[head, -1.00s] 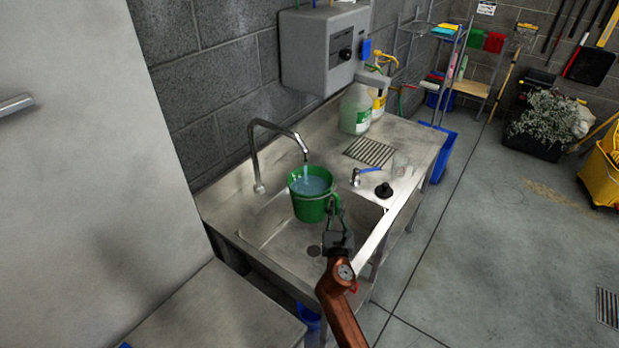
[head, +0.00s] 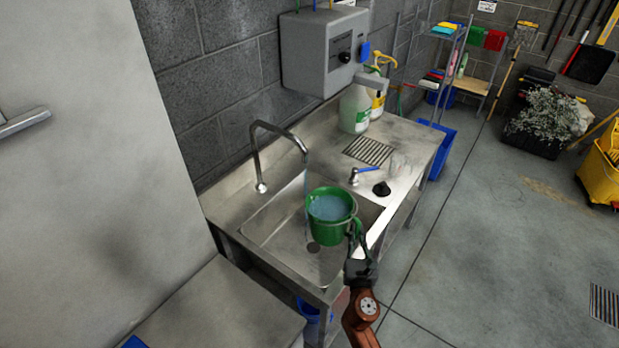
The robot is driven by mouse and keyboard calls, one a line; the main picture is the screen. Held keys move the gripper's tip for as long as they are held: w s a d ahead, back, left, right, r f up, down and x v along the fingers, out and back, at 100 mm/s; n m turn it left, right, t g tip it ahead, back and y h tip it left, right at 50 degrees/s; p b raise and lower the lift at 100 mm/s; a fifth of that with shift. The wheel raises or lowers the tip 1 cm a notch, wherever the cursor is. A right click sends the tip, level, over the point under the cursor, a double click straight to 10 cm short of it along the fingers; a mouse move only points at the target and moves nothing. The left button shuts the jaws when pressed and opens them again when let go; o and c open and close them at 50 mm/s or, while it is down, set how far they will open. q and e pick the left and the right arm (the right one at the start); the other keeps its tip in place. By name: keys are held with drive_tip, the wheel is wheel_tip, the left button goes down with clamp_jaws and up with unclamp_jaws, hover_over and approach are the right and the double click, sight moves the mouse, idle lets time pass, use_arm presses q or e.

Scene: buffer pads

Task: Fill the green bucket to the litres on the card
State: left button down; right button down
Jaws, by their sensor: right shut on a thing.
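The green bucket (head: 326,233) is held upright over the sink basin, with bluish water (head: 330,207) inside. My right gripper (head: 354,243) is shut on the bucket at its right side, where the handle is. The curved metal tap (head: 276,128) stands at the back left of the sink. A thin stream runs from its spout, and it falls at the bucket's left edge; I cannot tell whether it lands inside or beside it. A blue-handled lever (head: 363,171) sits on the sink top. No readable card with litres shows. My left gripper is not in view.
The steel sink (head: 270,222) has a dark drain (head: 313,247). A black plug (head: 381,188) and a clear vessel (head: 400,164) stand on the drainboard. Jugs (head: 355,110) stand behind, below a grey wall box (head: 318,52).

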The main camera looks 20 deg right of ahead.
drive_tip(key=shift+a+r, duration=0.1)
drive_tip(key=shift+r, duration=0.25)
drive_tip(key=s+d+b+v, duration=0.1)
drive_tip(key=d+b+v, duration=0.2)
drive_tip(key=v, duration=1.6)
idle(0.3)
idle(0.5)
drive_tip(key=w+a+f+n+t+y, duration=0.1)
drive_tip(key=w+a+n+y, duration=0.1)
drive_tip(key=a+y, duration=0.3)
drive_tip(key=a+n, duration=0.1)
drive_tip(key=a, duration=0.2)
drive_tip(key=shift+w+a+f+n+y, duration=0.2)
drive_tip(key=shift+f+n+y, duration=0.1)
drive_tip(key=shift+f, duration=0.05)
drive_tip(key=shift+a, duration=0.1)
